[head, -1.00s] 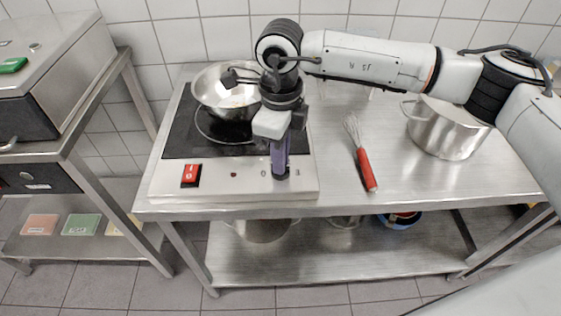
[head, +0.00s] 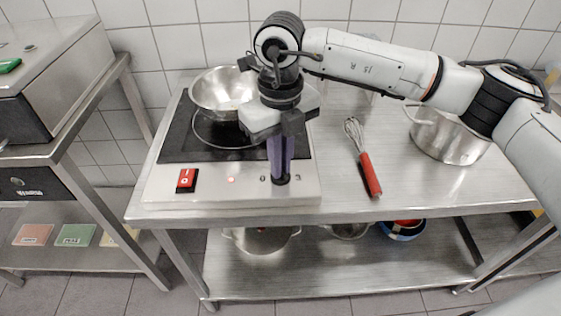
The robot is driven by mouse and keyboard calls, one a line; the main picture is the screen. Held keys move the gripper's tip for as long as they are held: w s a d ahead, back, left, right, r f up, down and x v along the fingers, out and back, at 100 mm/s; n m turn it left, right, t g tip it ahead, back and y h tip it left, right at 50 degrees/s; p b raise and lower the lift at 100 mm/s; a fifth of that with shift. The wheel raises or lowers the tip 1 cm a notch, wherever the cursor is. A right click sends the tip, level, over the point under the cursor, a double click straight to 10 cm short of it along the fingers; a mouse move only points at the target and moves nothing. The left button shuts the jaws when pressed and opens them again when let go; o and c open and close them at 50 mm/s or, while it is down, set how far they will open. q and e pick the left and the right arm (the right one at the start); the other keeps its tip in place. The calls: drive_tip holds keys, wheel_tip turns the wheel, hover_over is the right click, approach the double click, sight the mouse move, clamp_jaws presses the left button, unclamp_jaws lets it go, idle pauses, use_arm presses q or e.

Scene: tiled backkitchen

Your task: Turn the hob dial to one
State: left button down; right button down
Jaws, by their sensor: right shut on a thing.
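The hob (head: 160,195) sits at the left of the steel table, its light front panel facing me. My right gripper (head: 280,176) points straight down at the panel's right part. It is shut on the hob dial (head: 281,181), which its fingers mostly hide, so I cannot read the dial's pointer. A "0" mark shows just left of the dial, and another mark shows to its right. A small indicator light (head: 231,180) on the panel glows. A red switch (head: 186,180) is at the panel's left. My left gripper is not in view.
A whisk with a red handle (head: 370,174) lies right of the hob. A steel pot (head: 446,140) stands further right, partly behind my right arm. The front table edge is clear.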

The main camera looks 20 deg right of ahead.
idle(0.4)
drive_tip(key=c, duration=1.9)
unclamp_jaws()
wheel_tip(320, 180, up, 10)
drive_tip(key=shift+r, duration=0.2)
